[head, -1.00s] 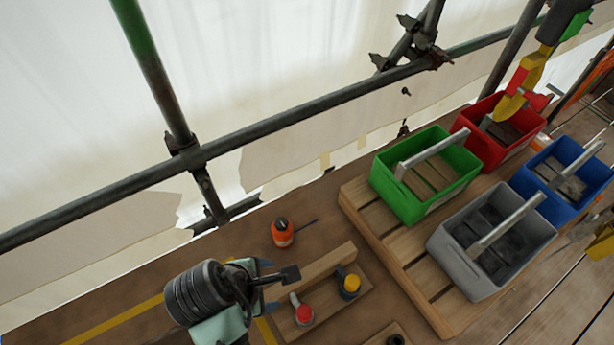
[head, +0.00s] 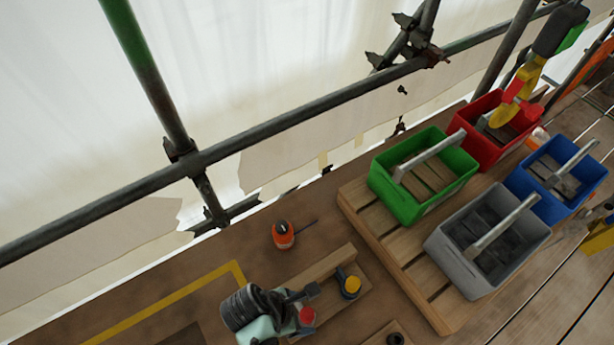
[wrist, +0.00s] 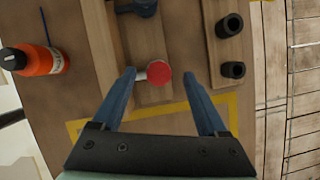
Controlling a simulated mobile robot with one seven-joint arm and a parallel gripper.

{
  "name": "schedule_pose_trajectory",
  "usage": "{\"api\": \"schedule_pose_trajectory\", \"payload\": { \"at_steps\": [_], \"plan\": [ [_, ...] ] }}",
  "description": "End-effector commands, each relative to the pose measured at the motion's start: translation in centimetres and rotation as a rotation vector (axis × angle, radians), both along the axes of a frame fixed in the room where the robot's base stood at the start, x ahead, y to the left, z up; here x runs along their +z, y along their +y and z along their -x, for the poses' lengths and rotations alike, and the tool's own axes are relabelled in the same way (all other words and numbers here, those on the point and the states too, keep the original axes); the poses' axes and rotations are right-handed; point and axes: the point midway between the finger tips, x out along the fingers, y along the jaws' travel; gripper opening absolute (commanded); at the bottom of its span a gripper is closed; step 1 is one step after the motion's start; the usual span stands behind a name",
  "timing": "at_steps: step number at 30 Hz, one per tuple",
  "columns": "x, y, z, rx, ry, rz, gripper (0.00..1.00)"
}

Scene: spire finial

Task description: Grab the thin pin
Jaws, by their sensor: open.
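The thin pin, with a round red head (wrist: 158,74) and a slim pale shank, is at a wooden block in the wrist view. In the head view its red head (head: 307,316) shows beside my dark wrist. My gripper (wrist: 160,76) is open, with one blue finger on each side of the red head. The left finger is close to the shank; I cannot tell whether they touch. A thicker blue pin with a yellow head (head: 351,285) stands at the same block (head: 325,270), and its dark blue body (wrist: 145,7) shows at the wrist view's top edge.
An orange bottle (head: 283,235) with a thin dark tube stands behind the block; it shows at left in the wrist view (wrist: 35,60). A board with black sockets (wrist: 232,70) lies at right. Green (head: 408,205), grey (head: 465,275), red and blue bins stand on a pallet.

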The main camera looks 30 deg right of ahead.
Motion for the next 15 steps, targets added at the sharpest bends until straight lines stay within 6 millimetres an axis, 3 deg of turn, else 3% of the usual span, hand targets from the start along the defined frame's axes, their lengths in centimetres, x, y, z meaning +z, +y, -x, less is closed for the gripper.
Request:
{"api": "schedule_pose_trajectory", "payload": {
  "at_steps": [6, 15],
  "plan": [
    [-2.2, -0.8, 0.2, -0.002, 0.0, -0.001, 0.76],
    [-2.6, -0.9, 0.2, -0.001, -0.002, -0.001, 0.76]
  ]
}}
